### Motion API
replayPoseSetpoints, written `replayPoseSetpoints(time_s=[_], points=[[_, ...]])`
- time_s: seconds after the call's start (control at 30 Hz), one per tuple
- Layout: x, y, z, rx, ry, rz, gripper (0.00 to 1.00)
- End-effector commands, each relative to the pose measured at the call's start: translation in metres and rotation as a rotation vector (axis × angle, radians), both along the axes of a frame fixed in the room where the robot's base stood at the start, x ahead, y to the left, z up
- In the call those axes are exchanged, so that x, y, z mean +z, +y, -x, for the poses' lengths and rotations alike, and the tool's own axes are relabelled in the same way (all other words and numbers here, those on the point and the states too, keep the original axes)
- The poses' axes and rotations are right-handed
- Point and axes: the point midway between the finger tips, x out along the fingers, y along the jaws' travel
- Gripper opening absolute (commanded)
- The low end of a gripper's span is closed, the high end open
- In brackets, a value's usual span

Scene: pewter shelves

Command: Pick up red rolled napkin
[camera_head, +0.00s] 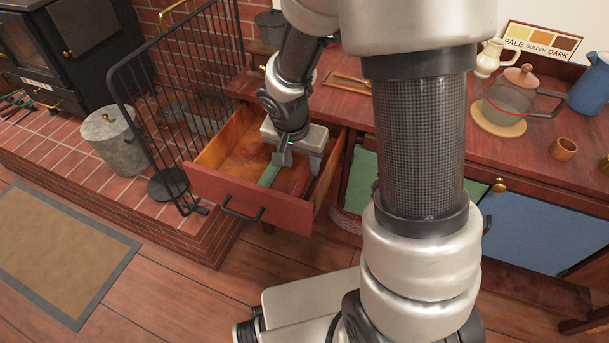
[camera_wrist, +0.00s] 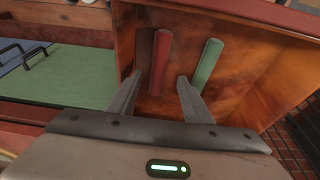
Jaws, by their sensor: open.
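The red rolled napkin (camera_wrist: 162,58) lies in an open wooden drawer (camera_head: 247,200). In the wrist view it lies lengthwise, just beyond my gripper (camera_wrist: 160,80) and roughly in line with the gap between the fingers. The napkin also shows in the head view (camera_head: 301,182), partly hidden by my gripper (camera_head: 298,162). My gripper is open, pointing down into the drawer, with nothing between its fingers. A green roll (camera_wrist: 207,61) lies to the right of the red one in the wrist view, near the right finger.
A dark brown strip (camera_wrist: 145,47) lies beside the red napkin; I cannot tell whether it is a roll or shadow. The drawer walls surround my gripper closely. A black metal fire guard (camera_head: 170,90) stands left of the drawer. The countertop (camera_head: 450,120) is above and behind.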

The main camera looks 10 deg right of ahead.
Motion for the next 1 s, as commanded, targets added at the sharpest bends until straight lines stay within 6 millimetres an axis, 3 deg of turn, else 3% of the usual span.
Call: replayPoseSetpoints(time_s=[0.27,0.53,0.87,1.0], points=[[-0.022,-0.005,-0.005,-0.001,0.0,0.0,0.45],[-0.06,-0.013,-0.013,0.001,0.002,0.0,0.45],[-0.064,-0.014,-0.015,0.0,-0.001,0.0,0.45],[-0.064,-0.014,-0.015,0.001,-0.001,0.0,0.22]])
